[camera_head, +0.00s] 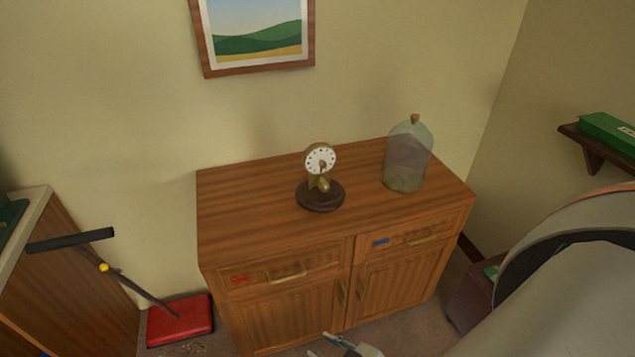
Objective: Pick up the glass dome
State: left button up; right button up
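The glass dome (407,158) is a clear cloche with a small tan knob on top. It stands upright on the right part of the wooden cabinet's top (250,205), apart from the clock. My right gripper (322,346) shows only in part at the bottom edge, low in front of the cabinet and well away from the dome. Its fingers look spread apart with nothing between them. My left gripper is not in view.
A small clock (320,178) on a dark round base stands left of the dome. A picture (309,40) hangs above. A wall shelf (596,148) holds a green box (608,133) at right.

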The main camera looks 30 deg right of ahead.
aim_at(410, 144)
jog(key=z, duration=1.6)
